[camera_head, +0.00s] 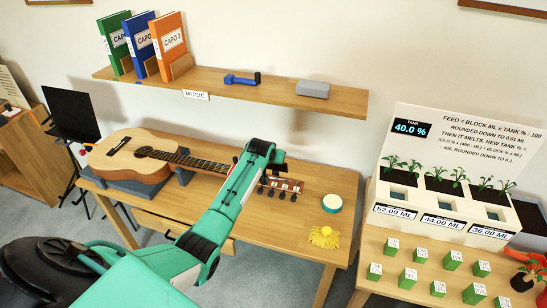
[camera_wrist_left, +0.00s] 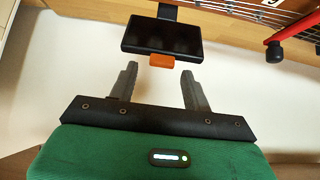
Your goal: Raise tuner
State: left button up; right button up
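The tuner (camera_wrist_left: 162,36) shows in the left wrist view as a flat black block with a dark screen and an orange tab on its near edge. A black stem joins it to the guitar's headstock area above. My left gripper (camera_wrist_left: 158,68) is open and empty, its fingers apart and short of the orange tab. In the head view my green left arm reaches over the guitar (camera_head: 132,158), with its wrist beside the headstock (camera_head: 282,186). The arm largely hides the tuner there, and I cannot make out its pose. My right gripper is not in view.
The guitar lies on a dark support on the wooden table (camera_head: 300,219). A round teal-rimmed tin (camera_head: 332,203) and a yellow tufted thing (camera_head: 324,237) lie to the right. A wall shelf (camera_head: 225,90) holds books above. A planter station (camera_head: 450,190) with green blocks stands at right.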

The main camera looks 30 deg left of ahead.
pick_arm(q)
jog(key=shift+s, duration=0.15)
jog(key=b+v, duration=0.2)
jog(key=v, duration=1.1)
jog(key=shift+r+b, duration=0.35)
jog(key=shift+b, duration=0.05)
